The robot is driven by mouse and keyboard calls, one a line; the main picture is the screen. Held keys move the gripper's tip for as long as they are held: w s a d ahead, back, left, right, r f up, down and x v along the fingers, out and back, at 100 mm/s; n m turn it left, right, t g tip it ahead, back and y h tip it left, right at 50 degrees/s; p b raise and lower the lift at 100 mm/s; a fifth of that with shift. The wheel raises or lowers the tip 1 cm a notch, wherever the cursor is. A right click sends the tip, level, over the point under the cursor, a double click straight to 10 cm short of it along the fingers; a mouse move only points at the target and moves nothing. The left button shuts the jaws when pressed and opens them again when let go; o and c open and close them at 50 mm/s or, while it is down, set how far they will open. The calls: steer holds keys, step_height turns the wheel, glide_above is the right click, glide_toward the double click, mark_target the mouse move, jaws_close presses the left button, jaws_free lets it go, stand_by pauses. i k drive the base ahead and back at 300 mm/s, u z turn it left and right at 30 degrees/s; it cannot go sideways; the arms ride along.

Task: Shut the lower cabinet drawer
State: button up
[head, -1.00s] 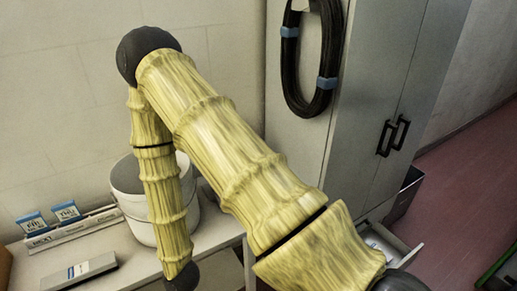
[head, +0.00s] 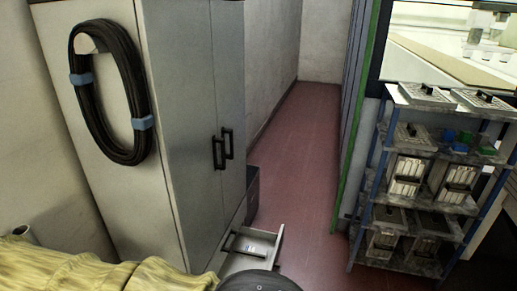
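The lower drawer (head: 262,243) of the grey cabinet (head: 190,120) is pulled out at the cabinet's foot, near the bottom middle of the head view. Part of the drawer is hidden behind a dark rounded part of my arm. The cabinet's two upper doors with black handles (head: 223,150) are closed. My yellow arm crosses the bottom left of the view. My gripper is not in view.
A coiled black cable (head: 112,95) hangs on the cabinet's side. A dark box (head: 252,195) stands on the floor beyond the drawer. A shelf rack (head: 415,215) with several trays stands at the right. The red floor (head: 305,180) between is clear.

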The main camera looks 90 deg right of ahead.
mark_target(234, 263)
steer(key=z, duration=3.35)
steer(key=i, duration=1.1)
steer(key=u, duration=0.55)
